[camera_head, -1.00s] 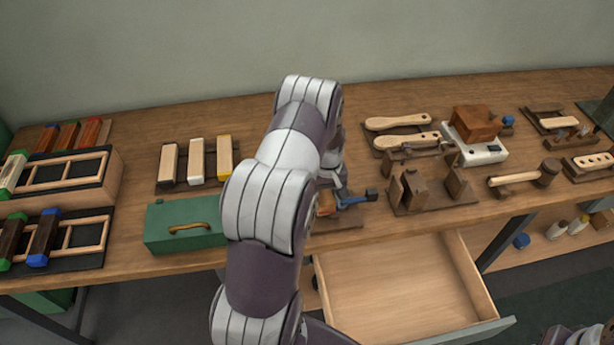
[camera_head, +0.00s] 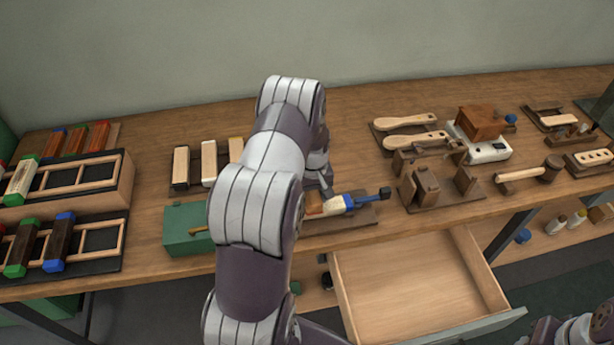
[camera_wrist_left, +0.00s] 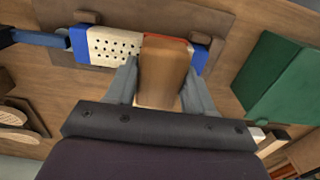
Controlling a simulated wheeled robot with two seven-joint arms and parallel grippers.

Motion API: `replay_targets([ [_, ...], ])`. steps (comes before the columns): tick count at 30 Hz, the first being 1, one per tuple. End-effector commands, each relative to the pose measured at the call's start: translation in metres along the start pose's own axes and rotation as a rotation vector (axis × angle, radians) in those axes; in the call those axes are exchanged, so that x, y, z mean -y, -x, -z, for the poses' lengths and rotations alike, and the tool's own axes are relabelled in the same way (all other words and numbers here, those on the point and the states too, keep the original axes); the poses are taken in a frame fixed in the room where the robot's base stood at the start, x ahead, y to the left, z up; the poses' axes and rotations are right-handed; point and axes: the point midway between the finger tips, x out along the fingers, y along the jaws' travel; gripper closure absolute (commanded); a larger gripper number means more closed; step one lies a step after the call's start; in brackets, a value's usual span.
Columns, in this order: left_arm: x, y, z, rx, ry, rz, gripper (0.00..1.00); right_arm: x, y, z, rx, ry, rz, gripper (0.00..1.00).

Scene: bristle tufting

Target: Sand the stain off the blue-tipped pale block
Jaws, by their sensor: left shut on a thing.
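The pale block (camera_head: 334,205) with blue tips lies in a dark wooden holder (camera_head: 350,218) near the bench's front edge. The left wrist view shows its pale face with rows of small holes (camera_wrist_left: 112,46) and a blue tip at each end. My left gripper (camera_wrist_left: 163,88) is shut on a brown wooden sanding block (camera_wrist_left: 163,70) with a red edge, which lies over the pale block toward its right end in that view. Whether they touch is hard to tell. I see no stain on the bare part; the covered part is hidden.
A blue clamp with a dark knob (camera_head: 385,193) meets one end of the pale block. A green box (camera_head: 186,225) stands close on the left. An open drawer (camera_head: 415,280) juts out below. Wooden fixtures (camera_head: 420,185) stand to the right.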

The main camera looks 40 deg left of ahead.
Motion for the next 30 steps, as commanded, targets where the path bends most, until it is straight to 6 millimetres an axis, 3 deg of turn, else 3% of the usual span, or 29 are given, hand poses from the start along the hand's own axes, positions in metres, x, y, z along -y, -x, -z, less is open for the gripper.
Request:
replay_targets([
  [1, -0.002, 0.017, 0.002, -0.008, -0.001, -0.004, 0.80, 0.000, 0.008, 0.001, 0.000, 0.000, 0.000, 0.57],
  [18, -0.005, 0.066, 0.003, -0.005, -0.009, -0.002, 0.80, 0.000, 0.046, 0.006, 0.000, 0.000, 0.000, 0.57],
  [30, -0.005, 0.070, 0.004, -0.006, -0.010, -0.003, 0.80, 0.000, 0.048, 0.006, 0.001, 0.000, 0.000, 0.57],
])
